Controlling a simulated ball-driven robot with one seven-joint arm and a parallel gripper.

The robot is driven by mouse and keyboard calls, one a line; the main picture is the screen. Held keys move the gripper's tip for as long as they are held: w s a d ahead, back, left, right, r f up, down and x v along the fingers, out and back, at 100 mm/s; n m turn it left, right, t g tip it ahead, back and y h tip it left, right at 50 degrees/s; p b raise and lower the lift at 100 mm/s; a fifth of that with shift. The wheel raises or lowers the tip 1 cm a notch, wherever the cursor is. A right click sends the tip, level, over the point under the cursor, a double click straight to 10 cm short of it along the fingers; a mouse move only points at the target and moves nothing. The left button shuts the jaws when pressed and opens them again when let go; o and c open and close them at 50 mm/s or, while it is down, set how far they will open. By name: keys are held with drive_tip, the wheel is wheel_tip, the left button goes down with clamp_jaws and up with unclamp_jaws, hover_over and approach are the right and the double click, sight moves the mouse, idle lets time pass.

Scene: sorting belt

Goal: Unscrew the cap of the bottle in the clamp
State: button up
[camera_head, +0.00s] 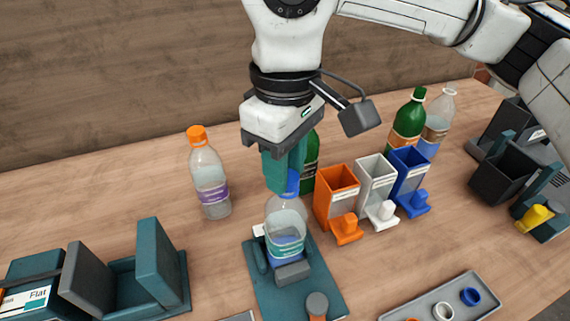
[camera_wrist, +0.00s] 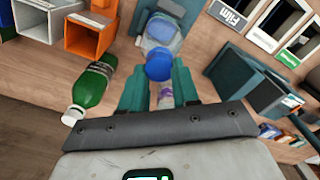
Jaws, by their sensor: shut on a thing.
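A clear bottle (camera_head: 286,222) with a teal label stands upright in the teal clamp (camera_head: 263,290) on the table. Its blue cap (camera_head: 293,184) is on top, partly hidden by the gripper in the head view. In the wrist view the blue cap (camera_wrist: 159,66) shows between the fingertips, with the bottle (camera_wrist: 161,33) beyond it. My gripper (camera_head: 284,174) comes down from above with its teal fingers around the cap, shut on it; the fingers also show in the wrist view (camera_wrist: 160,88). Whether the cap has turned on the neck cannot be told.
Orange (camera_head: 337,184), white (camera_head: 377,170) and blue (camera_head: 409,165) bins stand right of the bottle. A green bottle (camera_head: 312,160) is close behind the gripper. An orange-capped bottle (camera_head: 209,180) stands left. A grey tray (camera_head: 400,312) with caps lies front right. Dark bins stand at both sides.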

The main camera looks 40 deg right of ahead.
drive_tip(key=shift+f+n+b, duration=0.1)
drive_tip(key=shift+n+b, duration=0.45)
drive_tip(key=shift+n, duration=0.65)
drive_tip(key=n, duration=0.2)
drive_tip(key=shift+n+b, duration=0.3)
drive_tip(key=o, duration=1.1)
drive_tip(key=shift+r, duration=0.2)
